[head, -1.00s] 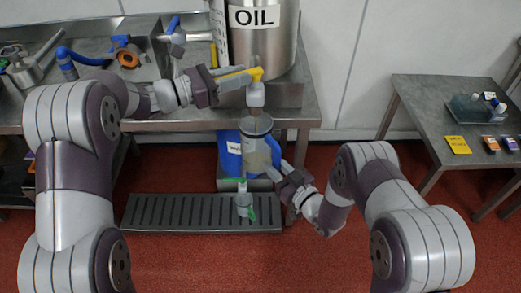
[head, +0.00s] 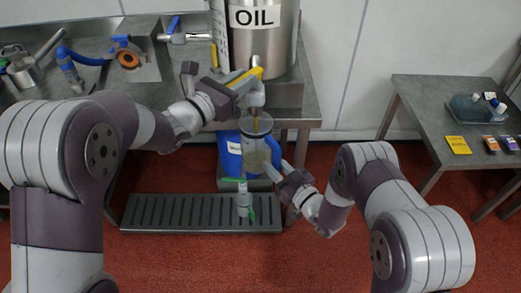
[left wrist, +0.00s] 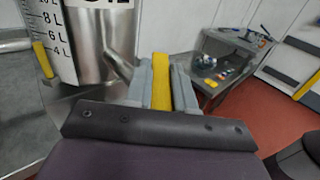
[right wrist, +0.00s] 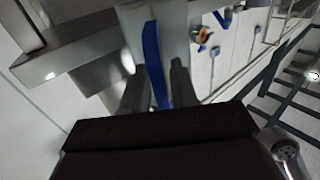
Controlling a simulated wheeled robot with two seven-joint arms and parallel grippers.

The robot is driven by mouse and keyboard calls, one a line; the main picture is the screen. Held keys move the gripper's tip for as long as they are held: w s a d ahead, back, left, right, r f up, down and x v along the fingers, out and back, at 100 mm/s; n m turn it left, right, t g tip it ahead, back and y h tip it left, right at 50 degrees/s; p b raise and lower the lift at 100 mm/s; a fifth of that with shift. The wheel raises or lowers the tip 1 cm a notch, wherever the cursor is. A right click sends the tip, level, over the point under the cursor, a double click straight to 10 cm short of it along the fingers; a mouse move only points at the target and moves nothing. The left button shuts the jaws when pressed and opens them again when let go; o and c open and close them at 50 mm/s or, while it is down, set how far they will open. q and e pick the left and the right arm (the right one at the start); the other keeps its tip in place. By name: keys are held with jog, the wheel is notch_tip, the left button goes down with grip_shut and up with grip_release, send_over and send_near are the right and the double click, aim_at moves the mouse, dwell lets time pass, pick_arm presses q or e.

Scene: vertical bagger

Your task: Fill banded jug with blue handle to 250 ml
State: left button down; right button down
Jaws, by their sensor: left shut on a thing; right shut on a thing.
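The banded jug (head: 256,145) is a clear jug with a blue handle (head: 273,150), held upright below the oil tank's spout (head: 256,98). My right gripper (head: 280,176) is shut on the blue handle, which also shows between its fingers in the right wrist view (right wrist: 154,65). My left gripper (head: 238,82) is shut on the yellow tap lever (head: 247,76); the lever also lies between its fingers in the left wrist view (left wrist: 161,82). The steel tank (head: 262,45) is labelled OIL. The liquid level in the jug is too small to read.
A blue container (head: 229,150) stands behind the jug. A side table (head: 440,110) at right holds a tray and small bottles. Red floor between is clear.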

pick_arm(q)
jog(key=shift+r, duration=0.1)
jog(key=shift+s+d+n+t+y, duration=0.15)
jog(key=shift+d+n+t+y, duration=0.05)
jog(key=shift+n+t+y, duration=0.35)
jog(key=shift+r, duration=0.15)
dwell(2.3)
jog(key=shift+a, duration=0.1)
jog(key=shift+w+a+m+g+h, duration=0.25)
jog(key=shift+m+g+h, duration=0.2)
jog(key=shift+m+h, duration=0.15)
jog(key=shift+w+a+m+g+h, duration=0.2)
jog(key=shift+w+m+g+h, duration=0.1)
jog(key=shift+m+g+h, duration=0.8)
jog(key=shift+w+a+m+g+h, duration=0.15)
jog(key=shift+w+m+g+h, duration=0.15)
jog(key=shift+m+g+h, duration=0.8)
jog(key=shift+w+a+m+g+h, duration=0.3)
jog(key=shift+m+g, duration=0.45)
jog(key=shift+g, duration=0.85)
jog(key=shift+d, duration=0.15)
